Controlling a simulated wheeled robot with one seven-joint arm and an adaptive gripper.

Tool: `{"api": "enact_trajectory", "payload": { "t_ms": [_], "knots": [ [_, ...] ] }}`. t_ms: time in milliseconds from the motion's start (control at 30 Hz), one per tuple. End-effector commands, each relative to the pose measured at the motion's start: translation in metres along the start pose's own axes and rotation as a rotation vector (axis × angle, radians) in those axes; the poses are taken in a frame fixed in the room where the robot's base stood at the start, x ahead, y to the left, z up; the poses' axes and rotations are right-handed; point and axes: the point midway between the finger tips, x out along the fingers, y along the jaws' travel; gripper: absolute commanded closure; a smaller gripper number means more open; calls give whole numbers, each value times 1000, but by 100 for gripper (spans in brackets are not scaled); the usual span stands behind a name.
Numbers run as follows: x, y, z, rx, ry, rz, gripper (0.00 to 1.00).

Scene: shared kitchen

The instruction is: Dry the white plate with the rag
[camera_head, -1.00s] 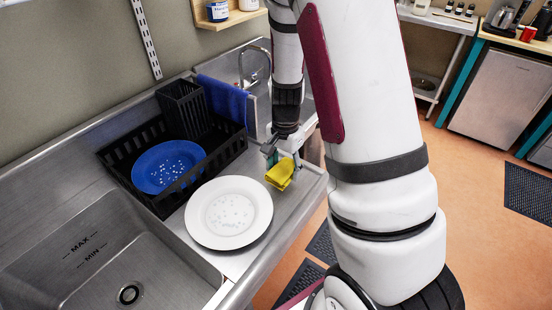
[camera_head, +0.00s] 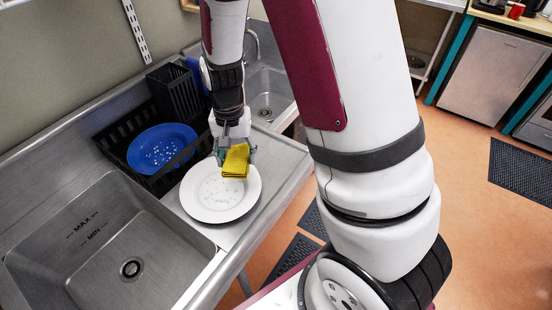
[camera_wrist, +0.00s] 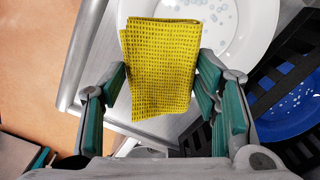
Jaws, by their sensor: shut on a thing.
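The white plate (camera_head: 220,198) lies on the steel counter beside the sink, with water drops on its middle. It also shows in the wrist view (camera_wrist: 262,32), partly hidden by the rag. The yellow rag (camera_head: 235,163) is folded and hangs from my gripper (camera_head: 234,152) over the far edge of the plate. In the wrist view the rag (camera_wrist: 160,65) sits between the green-padded fingers of my gripper (camera_wrist: 160,88), which is shut on it. I cannot tell whether the rag touches the plate.
A black dish rack (camera_head: 118,148) with a wet blue plate (camera_head: 162,147) stands left of the white plate. A sink basin (camera_head: 85,250) is at the front left, and a second basin (camera_head: 268,92) lies behind. The counter's right edge drops to the floor.

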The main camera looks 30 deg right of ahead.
Motion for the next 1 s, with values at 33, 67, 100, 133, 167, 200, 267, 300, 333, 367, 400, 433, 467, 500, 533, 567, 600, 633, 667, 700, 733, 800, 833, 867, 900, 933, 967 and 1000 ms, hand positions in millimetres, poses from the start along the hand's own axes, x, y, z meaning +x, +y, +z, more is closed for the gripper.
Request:
{"api": "enact_trajectory", "payload": {
  "t_ms": [33, 67, 100, 133, 167, 200, 267, 300, 333, 367, 400, 433, 467, 500, 533, 567, 600, 633, 667, 700, 733, 800, 833, 867, 900, 933, 967, 1000],
  "knots": [
    [-8, -14, 8, -57, 2, -1, 54],
    [-10, -21, 10, -84, 1, 0, 54],
    [-13, -30, 14, -117, 1, 1, 54],
    [-14, -36, 16, -138, 1, 1, 54],
    [-15, -40, 18, -155, 1, 1, 54],
    [-17, -46, 20, -173, 1, 2, 54],
    [-18, -51, 22, -193, 1, 3, 54],
    [-17, -53, 22, -201, 1, 3, 54],
    [-16, -54, 22, -204, 1, 3, 54],
    [-15, -55, 22, -206, 1, 3, 54],
    [-12, -55, 22, -207, 1, 3, 54],
    [-10, -55, 22, -207, 0, 3, 54],
    [-7, -55, 22, -207, 0, 3, 54],
    [-4, -55, 22, -206, 0, 3, 54],
    [-1, -55, 21, -206, 0, 3, 54],
    [2, -55, 21, -206, 0, 4, 54],
    [7, -55, 21, -205, 0, 3, 54],
    [10, -55, 21, -205, 0, 3, 54],
    [14, -55, 21, -205, -1, 4, 54],
    [18, -55, 21, -205, -1, 4, 54],
    [20, -55, 21, -205, 0, 3, 54],
    [27, -55, 21, -204, 0, 3, 54],
    [29, -55, 21, -204, -1, 3, 54],
    [31, -55, 21, -204, -1, 3, 54],
    [34, -55, 21, -204, 0, 3, 54],
    [36, -55, 21, -204, 1, 2, 54],
    [37, -55, 21, -204, 1, 2, 54],
    [39, -55, 21, -204, 1, 2, 54]
  ]
}}
